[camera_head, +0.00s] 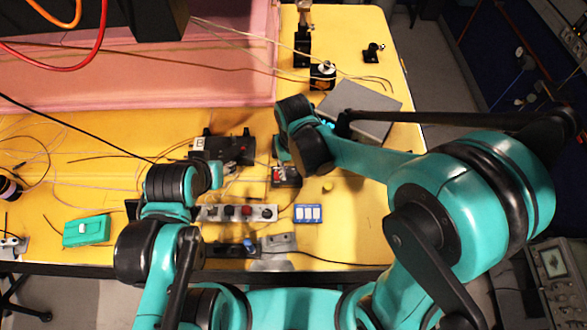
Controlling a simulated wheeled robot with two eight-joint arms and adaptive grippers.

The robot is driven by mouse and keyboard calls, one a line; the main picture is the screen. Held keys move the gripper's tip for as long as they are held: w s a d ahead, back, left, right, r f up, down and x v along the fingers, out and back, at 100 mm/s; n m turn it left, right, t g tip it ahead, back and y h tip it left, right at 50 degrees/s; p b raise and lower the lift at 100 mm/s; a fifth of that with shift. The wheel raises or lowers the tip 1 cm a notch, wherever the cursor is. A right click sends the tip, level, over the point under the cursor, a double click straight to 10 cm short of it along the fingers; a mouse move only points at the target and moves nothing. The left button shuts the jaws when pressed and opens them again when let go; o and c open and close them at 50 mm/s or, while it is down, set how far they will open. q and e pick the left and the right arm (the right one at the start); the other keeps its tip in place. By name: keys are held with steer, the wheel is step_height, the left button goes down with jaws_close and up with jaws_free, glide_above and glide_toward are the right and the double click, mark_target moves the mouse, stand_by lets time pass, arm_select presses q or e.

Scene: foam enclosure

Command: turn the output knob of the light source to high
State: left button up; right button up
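A grey box (372,114) sits at the back right of the yellow table; it looks like the light source. Its front face and output knob are hidden behind my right wrist, so I cannot read the knob's setting. My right gripper (331,123) is at the left front side of this box, with a black part close to the box edge. I cannot tell whether it touches, or whether its fingers are open. My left arm is bent low over the front left of the table. Its gripper (214,175) is mostly hidden by the wrist.
A black device (224,148), a row of knobs on a grey strip (240,213), a blue-and-white switch block (308,213) and a green box (87,231) lie on the table. Pink foam (190,65) stands behind. Black posts (302,45) and loose cables are at the back.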

mark_target(294, 173)
steer(key=shift+r, duration=0.1)
step_height(294, 173, up, 12)
stand_by(0.5)
stand_by(0.4)
steer(key=s+d+f+m+t+b, duration=0.1)
steer(key=s+d+f+t+b, duration=0.1)
steer(key=d, duration=0.6)
steer(key=s+d+f+m+t+b, duration=0.1)
steer(key=s+d+f+t+b, duration=0.2)
steer(key=d, duration=0.6)
steer(key=shift+s+d+f+m+t, duration=0.3)
steer(key=shift+s+f+t, duration=0.05)
steer(key=shift+t, duration=0.75)
